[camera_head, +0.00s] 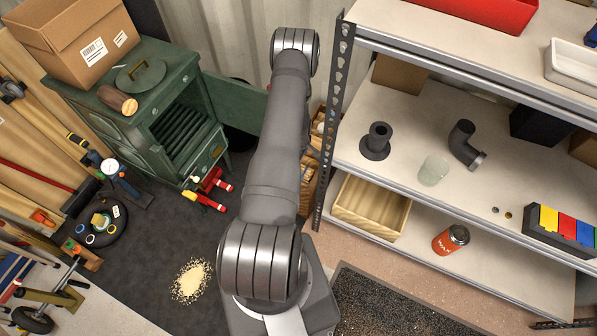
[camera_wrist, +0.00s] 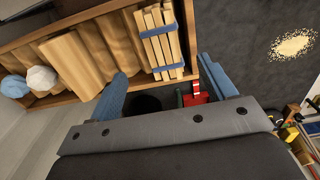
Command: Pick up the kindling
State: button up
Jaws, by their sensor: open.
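In the wrist view the kindling (camera_wrist: 158,36) is a bundle of pale split sticks tied with two blue bands. It lies at the right end of a wooden crate (camera_wrist: 176,79), beside larger brown pieces. My gripper (camera_wrist: 163,64) is open, with one blue finger to the left of the bundle's near end and the other to its right. Nothing is held between the fingers; I cannot tell their height above the bundle. In the head view my arm hides the gripper and I cannot make out the kindling.
The brown pieces (camera_wrist: 92,50) and two pale round things (camera_wrist: 41,78) fill the crate's left part. In the head view a green stove (camera_head: 150,120) stands left of my arm, and metal shelving (camera_head: 400,110) stands close on its right. Pale crumbs (camera_head: 191,280) lie on the dark floor.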

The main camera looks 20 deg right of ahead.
jog(key=shift+a+f, duration=0.15)
jog(key=shift+f, duration=1.5)
jog(key=shift+a+f, duration=0.15)
jog(key=shift+f, duration=1.45)
jog(key=c, duration=1.1)
